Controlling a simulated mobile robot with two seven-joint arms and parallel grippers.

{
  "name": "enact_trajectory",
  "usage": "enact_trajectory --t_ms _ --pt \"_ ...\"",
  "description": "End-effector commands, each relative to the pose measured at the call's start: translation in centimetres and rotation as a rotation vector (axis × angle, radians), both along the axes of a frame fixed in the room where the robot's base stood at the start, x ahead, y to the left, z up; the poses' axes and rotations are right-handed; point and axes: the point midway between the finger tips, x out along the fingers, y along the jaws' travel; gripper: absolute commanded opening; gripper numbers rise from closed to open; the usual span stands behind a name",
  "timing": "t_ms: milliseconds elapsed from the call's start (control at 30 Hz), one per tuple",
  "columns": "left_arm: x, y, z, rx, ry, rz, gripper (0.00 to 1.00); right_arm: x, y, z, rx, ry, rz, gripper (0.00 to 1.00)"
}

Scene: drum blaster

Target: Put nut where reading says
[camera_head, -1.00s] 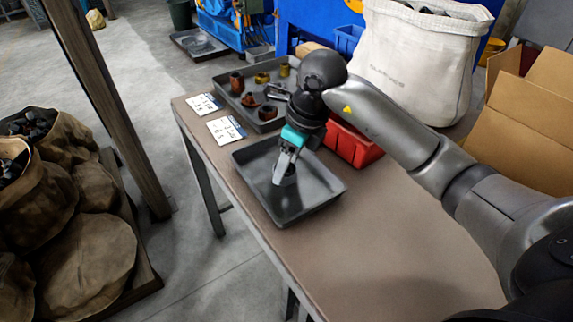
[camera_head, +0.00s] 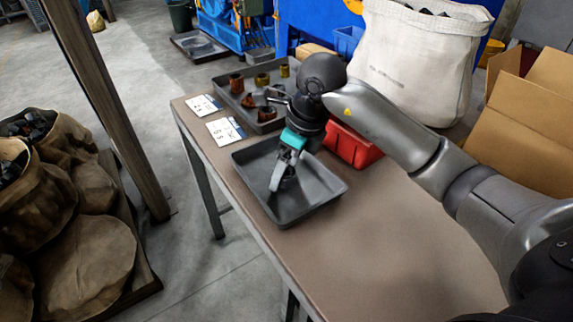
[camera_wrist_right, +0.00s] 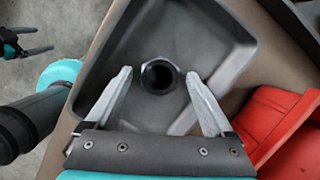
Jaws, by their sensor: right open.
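A dark piece with a round bore and a pale rim, seemingly the nut (camera_wrist_right: 159,76), stands on the floor of the near grey tray (camera_head: 318,203). My right gripper (camera_wrist_right: 162,90) is open over this tray, with one pale finger on each side of the piece. The fingers look apart from it. In the head view, my right gripper (camera_head: 285,173) partly hides it. A gripper with two spread prongs, seemingly my left (camera_wrist_right: 38,40), shows in the right wrist view, empty above the floor. Two white cards (camera_head: 203,105) (camera_head: 225,131) lie along the table's left edge; their print is too small to read.
A far grey tray (camera_head: 236,107) holds several rusty and brassy fittings (camera_head: 249,100). A red bin (camera_head: 352,146) stands right of the near tray. A white sack (camera_head: 415,65) and cardboard box (camera_head: 525,110) are behind. The table's front right (camera_head: 380,240) is clear.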

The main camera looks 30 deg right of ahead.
Motion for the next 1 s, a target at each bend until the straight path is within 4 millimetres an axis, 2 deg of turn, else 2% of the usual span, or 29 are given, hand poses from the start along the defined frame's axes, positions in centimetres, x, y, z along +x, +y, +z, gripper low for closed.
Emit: enact_trajectory --t_ms 167,267,500,1000 --pt "0.0 0.0 0.1 -0.001 -0.003 0.0 0.86 0.0 0.0 0.3 0.001 0.001 0.0 0.87" --pt "-0.6 0.3 -0.9 0.005 0.016 -0.001 0.86 0.0 0.0 0.9 0.001 0.001 0.0 0.87" --pt "-1.8 0.8 -3.1 0.012 0.034 -0.003 0.86 -0.8 -0.6 4.5 -0.002 -0.003 0.0 0.87" --pt "-3.9 2.7 -6.8 0.034 0.036 -0.007 0.86 -2.2 -1.7 10.9 0.0 -0.003 -0.001 0.87"
